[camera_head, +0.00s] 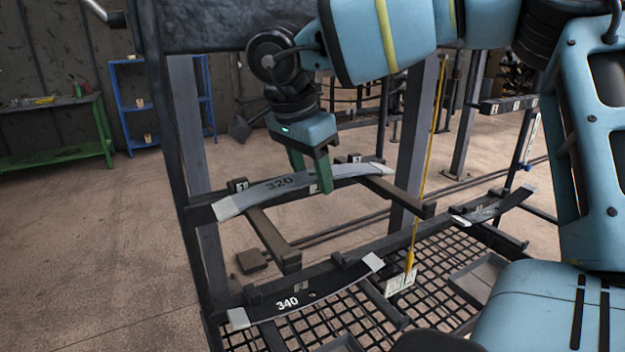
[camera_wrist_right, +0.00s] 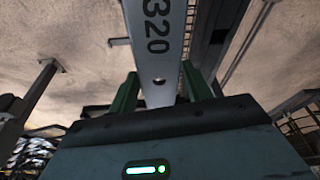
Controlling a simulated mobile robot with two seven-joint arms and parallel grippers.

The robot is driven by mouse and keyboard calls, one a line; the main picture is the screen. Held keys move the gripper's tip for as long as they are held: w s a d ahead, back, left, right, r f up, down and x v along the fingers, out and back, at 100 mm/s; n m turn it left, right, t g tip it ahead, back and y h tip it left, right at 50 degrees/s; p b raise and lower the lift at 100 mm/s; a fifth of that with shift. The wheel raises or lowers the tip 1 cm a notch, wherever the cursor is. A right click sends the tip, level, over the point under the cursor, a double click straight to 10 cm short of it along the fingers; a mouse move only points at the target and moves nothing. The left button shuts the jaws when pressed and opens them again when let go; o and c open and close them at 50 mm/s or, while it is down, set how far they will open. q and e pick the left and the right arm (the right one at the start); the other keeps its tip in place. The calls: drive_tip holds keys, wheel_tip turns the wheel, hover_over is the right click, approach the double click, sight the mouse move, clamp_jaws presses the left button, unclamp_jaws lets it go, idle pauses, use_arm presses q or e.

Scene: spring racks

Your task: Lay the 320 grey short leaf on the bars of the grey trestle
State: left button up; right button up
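The 320 grey short leaf (camera_head: 300,184) lies slightly bowed across the upper bars of a dark rack, with its light ends showing. It also shows in the wrist view (camera_wrist_right: 158,35), with its number and a hole near the gripper. My right gripper (camera_head: 311,172) is above the leaf's middle, pointing down, with one green finger on each side of it. In the wrist view the fingers (camera_wrist_right: 160,90) stand apart with narrow gaps beside the leaf, so the gripper looks open. My left gripper is not in view. I cannot make out the grey trestle for certain.
A 340 leaf (camera_head: 300,300) lies on the lower level, over a mesh shelf (camera_head: 360,320). Another dark leaf (camera_head: 495,206) lies at the right. A yellow cord with a tag (camera_head: 401,282) hangs beside the rack. A green bench (camera_head: 60,155) stands far left; floor there is clear.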

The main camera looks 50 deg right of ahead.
sight(314, 172)
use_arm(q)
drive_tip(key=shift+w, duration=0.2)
use_arm(e)
drive_tip(key=shift+r, duration=0.1)
clamp_jaws()
drive_tip(key=shift+w+r+b, duration=0.1)
drive_tip(key=shift+r+b, duration=0.2)
drive_tip(key=shift+r, duration=1.15)
drive_tip(key=shift+a+r, duration=0.15)
drive_tip(key=shift+r, duration=0.2)
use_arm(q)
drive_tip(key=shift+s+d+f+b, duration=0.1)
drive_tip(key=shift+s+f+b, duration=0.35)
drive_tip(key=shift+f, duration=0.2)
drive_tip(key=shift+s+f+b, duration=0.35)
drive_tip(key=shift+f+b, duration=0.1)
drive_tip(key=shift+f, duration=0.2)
use_arm(e)
drive_tip(key=a+r, duration=0.1)
drive_tip(key=a, duration=1.4)
drive_tip(key=shift+a+r, duration=0.15)
drive_tip(key=shift+a, duration=0.15)
